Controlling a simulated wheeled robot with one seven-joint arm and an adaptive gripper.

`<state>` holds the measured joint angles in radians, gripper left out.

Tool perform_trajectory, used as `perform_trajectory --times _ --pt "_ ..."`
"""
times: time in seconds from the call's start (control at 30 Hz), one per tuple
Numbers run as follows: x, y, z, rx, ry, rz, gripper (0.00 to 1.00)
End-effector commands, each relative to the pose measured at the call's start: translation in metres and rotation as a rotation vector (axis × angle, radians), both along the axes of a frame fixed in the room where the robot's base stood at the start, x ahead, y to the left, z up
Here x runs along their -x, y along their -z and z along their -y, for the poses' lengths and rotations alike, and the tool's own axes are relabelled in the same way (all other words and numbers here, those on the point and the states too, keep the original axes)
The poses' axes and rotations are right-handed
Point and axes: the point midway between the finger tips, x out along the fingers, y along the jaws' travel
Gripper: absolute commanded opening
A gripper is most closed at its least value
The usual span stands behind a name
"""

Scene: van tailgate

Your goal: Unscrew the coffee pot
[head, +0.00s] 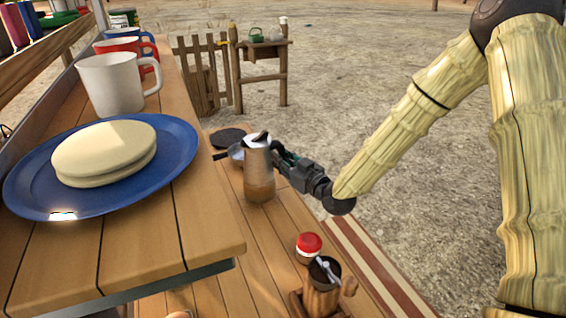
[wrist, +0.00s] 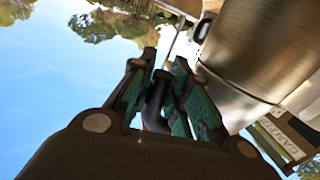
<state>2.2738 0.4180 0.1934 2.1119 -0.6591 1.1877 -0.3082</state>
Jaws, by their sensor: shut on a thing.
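The metal coffee pot (head: 259,172) stands upright on the lower wooden surface, just right of the shelf edge. It has a silver upper part, a browner lower part and a dark lid knob. My gripper (head: 281,157) reaches it from the right and is shut on the pot's dark handle. In the wrist view the dark handle (wrist: 157,98) lies between the green-padded fingers, and the pot's metal body (wrist: 265,55) fills the upper right. Most of the handle is hidden by the fingers in the head view.
A blue plate (head: 185,165) with pale flatbreads (head: 104,150) and several mugs (head: 110,85) stand on the raised shelf at left. A pan (head: 236,152) sits behind the pot. Open ground lies right.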

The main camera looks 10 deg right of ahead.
Motion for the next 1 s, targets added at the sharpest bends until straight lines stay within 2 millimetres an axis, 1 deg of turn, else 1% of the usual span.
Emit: perform_trajectory --times 1.0 --pt "-0.04 0.008 0.0 0.0 0.0 0.003 0.0"
